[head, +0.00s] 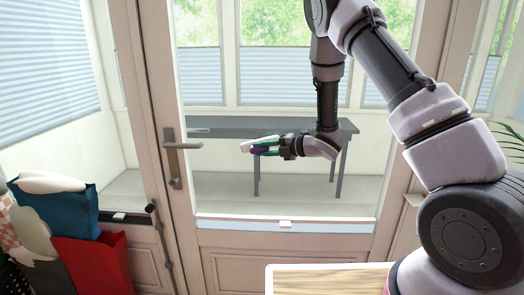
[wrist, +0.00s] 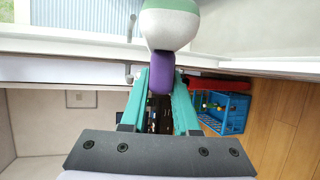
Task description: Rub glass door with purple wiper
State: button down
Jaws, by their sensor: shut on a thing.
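The purple wiper shows in the wrist view (wrist: 162,82) as a purple handle with a rounded white and green head. It also shows in the head view (head: 259,149), its pale head pointing left. My gripper (head: 268,146) has teal fingers and is shut on the purple handle. In the wrist view my gripper's fingers (wrist: 162,85) stand on both sides of the handle. The glass door (head: 300,191) fills the middle of the head view, with a beige frame and a metal handle (head: 173,160) on its left. My gripper and the wiper appear in front of the glass; contact cannot be told.
A dark table (head: 225,126) shows through the glass. Bags, one blue (head: 68,206) and one red (head: 92,266), stand at lower left. A wooden-topped surface (head: 325,279) lies at the bottom. A blue crate (wrist: 232,112) is on the floor at right in the wrist view.

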jog(key=shift+w+d, duration=0.1)
jog(key=shift+w, duration=0.05)
jog(key=shift+d, duration=1.65)
jog(key=shift+d, duration=1.75)
jog(key=shift+s+d, duration=0.15)
jog(key=shift+d, duration=0.7)
jog(key=shift+s+d, duration=0.1)
jog(key=shift+d, duration=0.7)
jog(key=shift+d, duration=0.2)
